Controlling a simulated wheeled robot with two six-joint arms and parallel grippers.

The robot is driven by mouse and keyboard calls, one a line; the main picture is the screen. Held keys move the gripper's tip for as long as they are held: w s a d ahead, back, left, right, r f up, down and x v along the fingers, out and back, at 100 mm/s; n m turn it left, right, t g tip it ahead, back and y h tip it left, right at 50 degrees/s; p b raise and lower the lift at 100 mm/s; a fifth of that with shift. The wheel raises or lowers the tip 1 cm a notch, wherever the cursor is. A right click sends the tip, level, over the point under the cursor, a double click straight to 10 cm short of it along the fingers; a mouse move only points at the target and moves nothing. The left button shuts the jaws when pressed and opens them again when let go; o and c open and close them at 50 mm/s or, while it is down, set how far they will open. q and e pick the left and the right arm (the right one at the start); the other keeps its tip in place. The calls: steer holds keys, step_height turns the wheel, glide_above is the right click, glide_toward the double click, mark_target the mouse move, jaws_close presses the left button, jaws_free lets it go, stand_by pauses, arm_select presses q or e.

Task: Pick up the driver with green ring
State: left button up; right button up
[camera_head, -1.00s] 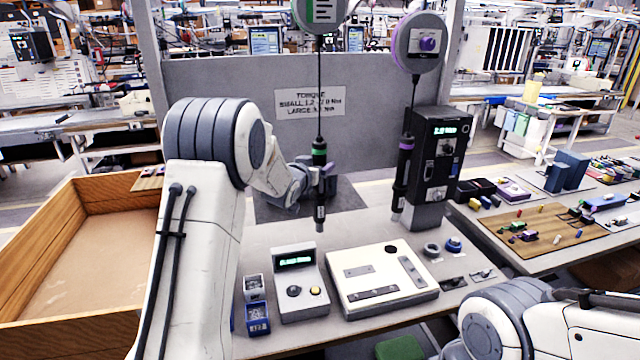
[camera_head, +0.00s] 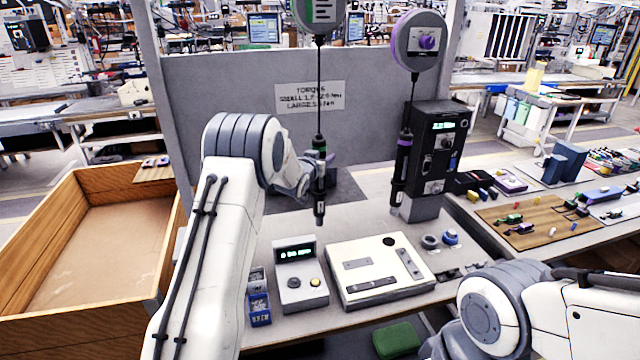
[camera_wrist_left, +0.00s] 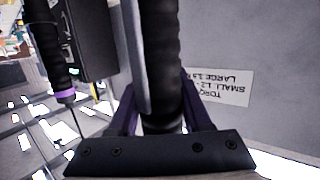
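The driver with green ring (camera_head: 319,208) hangs upright on a cable under a round balancer with a green face (camera_head: 320,14). My left gripper (camera_head: 316,175) is at the driver's body, just below the green ring, which is partly covered. In the left wrist view the dark ribbed handle (camera_wrist_left: 164,60) runs between the two purple fingers of my left gripper (camera_wrist_left: 160,112). I cannot tell whether the fingers press on it. The driver with purple ring (camera_head: 402,165) hangs to the right; it also shows in the left wrist view (camera_wrist_left: 48,55). My right gripper is out of view.
A black controller tower (camera_head: 432,155) stands behind the purple-ring driver. A small display box (camera_head: 300,277) and a white fixture box (camera_head: 375,290) sit on the bench below. A grey panel with a torque sign (camera_head: 310,97) stands behind. A wooden crate (camera_head: 60,322) is at the left.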

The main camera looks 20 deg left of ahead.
arm_select(q)
jaws_close()
stand_by(1.0)
steer(key=shift+r, duration=0.1)
